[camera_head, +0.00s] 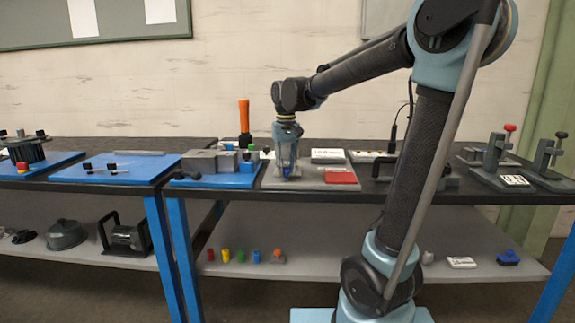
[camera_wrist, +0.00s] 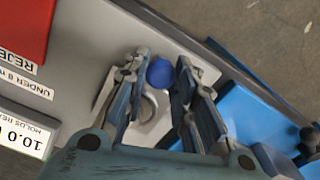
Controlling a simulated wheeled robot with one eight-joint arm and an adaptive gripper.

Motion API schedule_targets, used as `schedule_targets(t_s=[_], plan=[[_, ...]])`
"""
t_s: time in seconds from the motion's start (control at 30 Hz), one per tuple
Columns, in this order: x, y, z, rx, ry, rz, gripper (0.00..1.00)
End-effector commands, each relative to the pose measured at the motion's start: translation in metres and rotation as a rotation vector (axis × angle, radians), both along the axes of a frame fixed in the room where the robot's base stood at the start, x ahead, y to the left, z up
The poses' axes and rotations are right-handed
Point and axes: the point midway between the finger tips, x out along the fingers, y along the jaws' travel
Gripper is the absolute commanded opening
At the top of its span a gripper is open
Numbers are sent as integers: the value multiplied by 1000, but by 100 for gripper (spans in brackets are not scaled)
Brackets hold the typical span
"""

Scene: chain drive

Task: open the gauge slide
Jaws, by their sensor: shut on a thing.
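The gauge stands on a grey base plate (camera_head: 315,182) on the dark bench top. Its slide (camera_wrist: 150,108) shows in the wrist view as a light grey piece with a round blue knob (camera_wrist: 160,72). My gripper (camera_head: 287,175) points down over the left part of the plate. In the wrist view my gripper (camera_wrist: 161,70) has its fingers on both sides of the blue knob, shut on it. The fingers hide part of the slide, and I cannot tell how far it is open.
A blue fixture (camera_head: 225,180) with grey blocks stands close on the left. An orange-handled tool (camera_head: 244,117) stands upright behind. Clamps (camera_head: 497,155) stand far right.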

Motion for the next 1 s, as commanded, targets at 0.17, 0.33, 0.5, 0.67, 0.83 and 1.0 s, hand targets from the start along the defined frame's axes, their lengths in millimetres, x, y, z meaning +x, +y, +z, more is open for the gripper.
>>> schedule_targets(t_s=[0.17, 0.33, 0.5, 0.67, 0.83, 1.0], plan=[[-7, -1, 0, -1, 1, 0, 0], [-7, -1, 0, -2, 0, -1, 0], [-7, -1, 0, -1, 1, -1, 43], [-7, 0, 0, -1, 0, -1, 45], [-7, 0, 0, -1, 0, -1, 45], [-6, 0, 9, 0, 0, -1, 45]])
